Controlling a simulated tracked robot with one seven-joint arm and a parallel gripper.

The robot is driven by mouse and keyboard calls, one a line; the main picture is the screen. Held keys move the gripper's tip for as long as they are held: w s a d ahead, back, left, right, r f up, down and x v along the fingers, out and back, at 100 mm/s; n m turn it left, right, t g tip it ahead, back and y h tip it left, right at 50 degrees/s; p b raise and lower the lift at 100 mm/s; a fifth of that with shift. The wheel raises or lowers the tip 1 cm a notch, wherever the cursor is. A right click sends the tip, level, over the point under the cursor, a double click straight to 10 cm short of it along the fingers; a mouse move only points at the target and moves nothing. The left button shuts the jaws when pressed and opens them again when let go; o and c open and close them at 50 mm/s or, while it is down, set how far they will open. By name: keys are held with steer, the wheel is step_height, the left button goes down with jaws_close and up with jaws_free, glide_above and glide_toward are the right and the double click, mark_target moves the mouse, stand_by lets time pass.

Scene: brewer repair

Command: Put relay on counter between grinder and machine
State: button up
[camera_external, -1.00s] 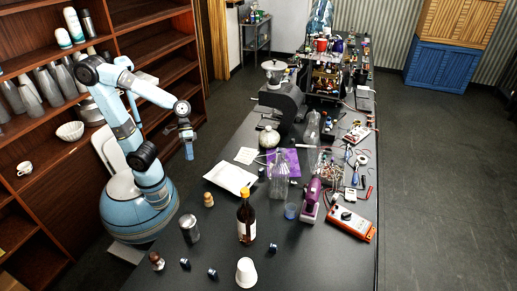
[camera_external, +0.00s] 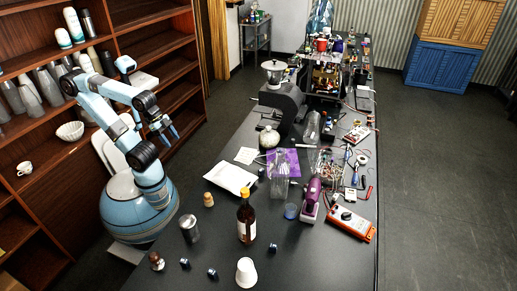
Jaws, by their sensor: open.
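My gripper (camera_external: 172,136) hangs at the end of my blue-and-black arm, at the left over the floor between shelf and counter. Its fingers point down and are open, with nothing seen between them. The black counter (camera_external: 325,262) runs from the front to the back. A dark appliance with a silver top, apparently the grinder (camera_external: 288,100), stands toward the back. The open-framed machine (camera_external: 326,82), with cups on top, stands just behind it. The gap between them is narrow and mostly hidden. I cannot pick out the relay among the small parts.
A brown bottle (camera_external: 246,222), a steel canister (camera_external: 190,229), a white cup (camera_external: 246,271) and a clear bottle (camera_external: 280,180) stand on the counter. An orange meter (camera_external: 350,223) and tools crowd its right side. The wooden shelf (camera_external: 160,52) is behind my arm.

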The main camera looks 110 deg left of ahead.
steer(key=m+g+h, duration=0.2)
steer(key=m, duration=0.3)
glide_above(261, 169)
steer(key=s+a, duration=0.2)
steer(key=s, duration=0.3)
step_height(261, 169, down, 10)
steer(key=shift+n, duration=0.3)
steer(key=x, duration=0.8)
steer(key=shift+w, duration=0.25)
steer(key=shift+w+x, duration=0.2)
steer(key=shift+x, duration=1.1)
steer(key=shift+w+x, duration=0.2)
steer(key=shift+x, duration=1.15)
steer(key=shift+a+r+t, duration=0.1)
steer(key=shift+r+t, duration=0.1)
steer(key=shift+t, duration=0.1)
steer(key=shift+c, duration=0.2)
steer(key=c, duration=1.1)
